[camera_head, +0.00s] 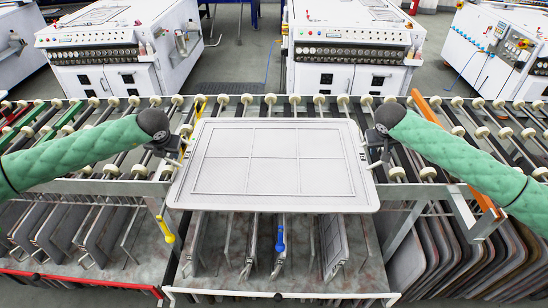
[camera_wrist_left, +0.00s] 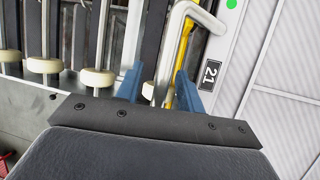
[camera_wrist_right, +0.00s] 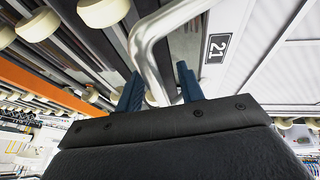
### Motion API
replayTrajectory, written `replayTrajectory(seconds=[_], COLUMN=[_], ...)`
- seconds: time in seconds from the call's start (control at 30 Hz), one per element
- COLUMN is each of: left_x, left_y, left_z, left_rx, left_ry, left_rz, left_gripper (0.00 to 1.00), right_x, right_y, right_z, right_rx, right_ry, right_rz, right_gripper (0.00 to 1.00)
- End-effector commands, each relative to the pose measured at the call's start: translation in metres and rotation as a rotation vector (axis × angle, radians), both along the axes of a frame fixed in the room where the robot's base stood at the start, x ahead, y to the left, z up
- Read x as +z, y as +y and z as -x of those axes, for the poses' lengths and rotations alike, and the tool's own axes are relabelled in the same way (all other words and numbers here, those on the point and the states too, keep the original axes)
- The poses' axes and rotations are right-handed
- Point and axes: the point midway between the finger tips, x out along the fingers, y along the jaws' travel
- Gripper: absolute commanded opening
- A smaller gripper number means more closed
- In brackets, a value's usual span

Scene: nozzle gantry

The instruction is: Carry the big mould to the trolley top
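The big mould (camera_head: 268,197) is a large pale grey rectangular panel with raised grid lines. It lies level over the front of the roller conveyor. A bent metal handle with a "21" label beside it shows in the left wrist view (camera_wrist_left: 163,58) and in the right wrist view (camera_wrist_right: 141,52). My left gripper (camera_head: 172,150) is at the mould's left side, its blue fingers apart on either side of the handle. My right gripper (camera_head: 377,146) is the same at the right side. I see gaps between fingers and handles. Whether the mould touches the rollers is hidden.
The roller conveyor (camera_head: 110,188) runs across behind and beside the mould. Below it, smaller panels (camera_head: 334,243) stand upright in racks. An orange bar (camera_head: 481,197) is at the right. White machines (camera_head: 352,42) stand behind. No trolley can be clearly identified.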

Motion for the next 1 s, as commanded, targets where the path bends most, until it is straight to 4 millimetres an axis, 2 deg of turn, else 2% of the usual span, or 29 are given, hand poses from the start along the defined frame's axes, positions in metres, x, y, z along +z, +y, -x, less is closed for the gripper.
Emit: replayTrajectory(seconds=[0.37, 0.57, 1.0], left_x=[-0.0042, -0.0041, -0.0039], left_y=[0.0006, 0.0005, 0.0003], left_z=[-0.0016, -0.0016, -0.0016], left_rx=[0.000, 0.000, 0.000], left_ry=[0.000, -0.001, -0.001], left_rz=[0.000, 0.000, 0.000], left_gripper=[0.38, 0.01, 0.00], right_x=[-0.0042, -0.0041, -0.0040], right_y=[-0.0010, -0.0010, -0.0007], right_z=[-0.0016, -0.0016, -0.0015], right_rx=[0.000, 0.000, 0.000], right_ry=[0.000, 0.000, 0.000], right_rz=[0.000, 0.000, 0.000], right_gripper=[0.38, 0.01, 0.00])
